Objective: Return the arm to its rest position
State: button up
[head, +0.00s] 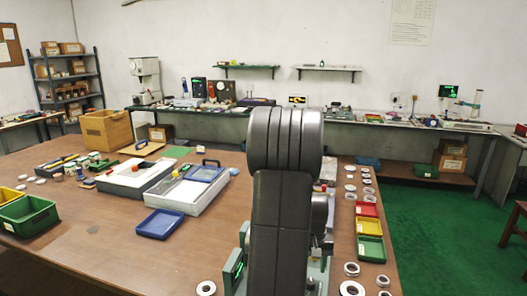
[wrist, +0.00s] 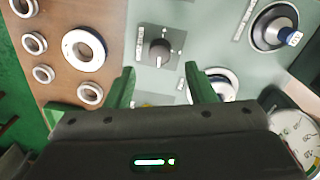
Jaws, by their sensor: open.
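My arm (head: 285,200) rises in the middle of the head view and hides part of the bench behind it. My gripper (wrist: 159,68) shows in the wrist view with its two green fingers apart and nothing seen between them. It is above a grey-green panel (wrist: 205,25) with a black knob (wrist: 160,52). A round light-coloured part (wrist: 226,78) on the panel is partly hidden by the right finger. I cannot tell how high the fingers are above the panel. In the head view the fingers cannot be made out clearly.
Several bearing rings (wrist: 84,48) lie on the brown bench (head: 100,235) beside the panel. A dial gauge (wrist: 297,135) and a cylindrical post (wrist: 274,28) stand on the right in the wrist view. Red, yellow and green trays (head: 369,226) line the right edge. A blue tray (head: 160,223) lies left.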

notch_tip(320, 180, up, 9)
notch_tip(320, 180, down, 14)
jog(key=shift+d+f+p, duration=0.1)
jog(key=shift+f+p, duration=0.05)
jog(key=shift+p, duration=0.3)
jog(key=m+p, duration=0.3)
jog(key=m, duration=0.2)
jog(key=shift+r, duration=0.2)
jog(key=m+p, duration=0.4)
jog(key=shift+m, duration=0.4)
jog(key=shift+w+r+b, duration=0.15)
jog(key=shift+r+b, duration=0.15)
jog(key=shift+r, duration=0.05)
notch_tip(320, 180, up, 8)
jog(key=b, duration=0.1)
